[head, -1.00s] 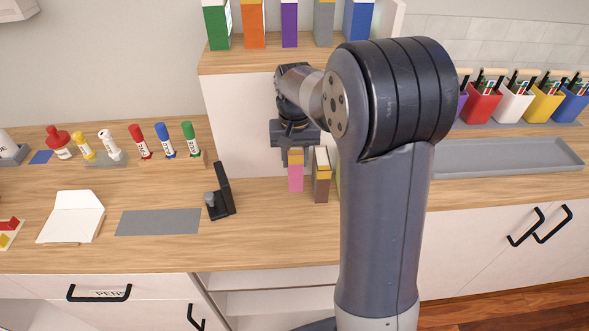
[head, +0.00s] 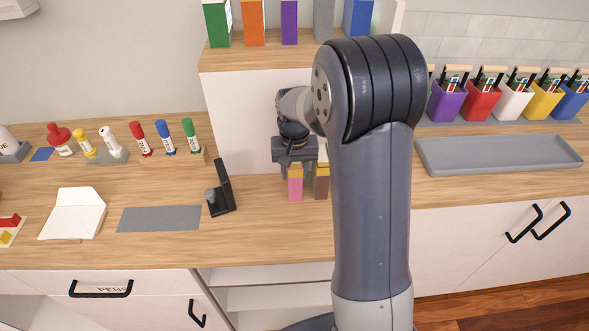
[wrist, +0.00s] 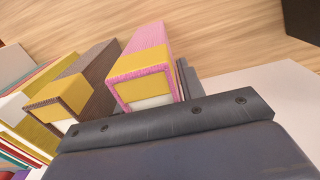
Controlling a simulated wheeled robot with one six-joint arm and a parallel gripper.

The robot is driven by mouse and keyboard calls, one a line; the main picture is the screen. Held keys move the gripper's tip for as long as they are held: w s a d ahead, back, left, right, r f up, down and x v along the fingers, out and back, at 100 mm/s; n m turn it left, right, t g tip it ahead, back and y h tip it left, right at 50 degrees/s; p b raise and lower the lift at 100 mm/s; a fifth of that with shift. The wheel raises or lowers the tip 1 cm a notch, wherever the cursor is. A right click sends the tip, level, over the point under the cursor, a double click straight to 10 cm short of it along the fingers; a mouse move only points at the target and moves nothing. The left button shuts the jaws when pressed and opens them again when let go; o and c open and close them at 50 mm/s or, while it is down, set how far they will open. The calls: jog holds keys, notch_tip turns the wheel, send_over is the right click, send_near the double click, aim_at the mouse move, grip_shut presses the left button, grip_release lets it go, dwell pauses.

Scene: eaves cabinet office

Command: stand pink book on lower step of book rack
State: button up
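The pink book (head: 295,188), with a yellow band on top, is upright under my gripper (head: 295,167). In the wrist view the pink book (wrist: 145,65) lies in front of the dark gripper body, with a grey finger (wrist: 189,78) along its right side; the other finger is hidden. My gripper is shut on it. A brown book (head: 321,187) stands just right of it, with a narrow gap between them in the wrist view. The pink book's base is low, at the wooden surface; contact is unclear. No separate rack step is clearly distinguishable; my arm hides much there.
More books (wrist: 22,108) stand in a row left of the brown one in the wrist view. A raised wooden ledge (head: 260,60) behind bears several coloured books. A black stand (head: 221,190) is left of my gripper. The counter front (head: 270,245) is clear.

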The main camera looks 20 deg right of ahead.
jog(key=o, duration=0.3)
notch_tip(320, 180, up, 12)
jog(key=shift+r, duration=0.2)
dwell(0.4)
